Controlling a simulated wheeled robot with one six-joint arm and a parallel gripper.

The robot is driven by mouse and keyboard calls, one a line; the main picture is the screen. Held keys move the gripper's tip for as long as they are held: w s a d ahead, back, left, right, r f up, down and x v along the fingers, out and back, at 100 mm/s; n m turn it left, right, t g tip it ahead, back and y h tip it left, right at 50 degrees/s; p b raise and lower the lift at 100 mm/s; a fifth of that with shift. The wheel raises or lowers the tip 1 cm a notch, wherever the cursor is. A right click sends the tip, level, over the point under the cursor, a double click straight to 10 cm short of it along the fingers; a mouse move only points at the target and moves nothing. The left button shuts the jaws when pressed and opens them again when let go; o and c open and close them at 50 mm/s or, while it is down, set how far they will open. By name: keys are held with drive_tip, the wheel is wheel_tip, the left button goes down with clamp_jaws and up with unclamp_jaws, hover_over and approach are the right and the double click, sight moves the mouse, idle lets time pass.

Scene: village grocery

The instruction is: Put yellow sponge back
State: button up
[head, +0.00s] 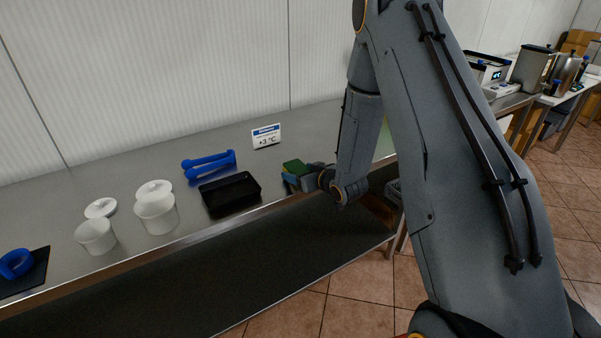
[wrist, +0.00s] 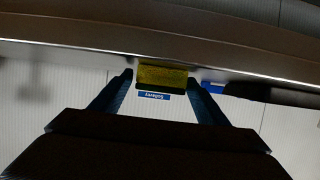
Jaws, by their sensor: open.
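The sponge shows a green top (head: 296,167) in the head view, at the front edge of the steel table, right of the black tray. In the wrist view its yellow side (wrist: 162,77) lies between my two fingertips, with a narrow gap on each side. My gripper (head: 291,179) is open around the sponge and comes from the right at table height. It also shows in the wrist view (wrist: 160,80). The sponge's underside is hidden, and I cannot tell whether it rests on the table.
The black tray (head: 230,207) stands just left of my gripper. Blue dumbbell-like pieces (head: 209,164), a +3 °C sign (head: 266,136) and white tubs (head: 157,217) with lids are on the table (head: 330,120). A blue ring (head: 16,264) lies on a dark mat at far left.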

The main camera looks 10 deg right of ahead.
drive_tip(key=shift+r, duration=0.25)
drive_tip(key=s+d+r+m+g+h+b, duration=0.1)
drive_tip(key=s+d+r+g+h, duration=0.15)
drive_tip(key=s, duration=0.65)
drive_tip(key=s+d+r+m+g+h+b, duration=0.1)
drive_tip(key=s+d+r+g+h, duration=0.15)
drive_tip(key=s, duration=0.75)
drive_tip(key=s+a+r+g, duration=0.2)
drive_tip(key=s+g, duration=0.1)
drive_tip(key=s, duration=0.5)
drive_tip(key=s+a+r+m+g, duration=0.1)
drive_tip(key=s+a+r+g, duration=0.1)
drive_tip(key=s, duration=0.5)
drive_tip(key=shift+s+a+m+g+y, duration=0.3)
drive_tip(key=shift+s+a+g+y, duration=0.15)
drive_tip(key=shift+g, duration=0.35)
drive_tip(key=shift+w, duration=0.1)
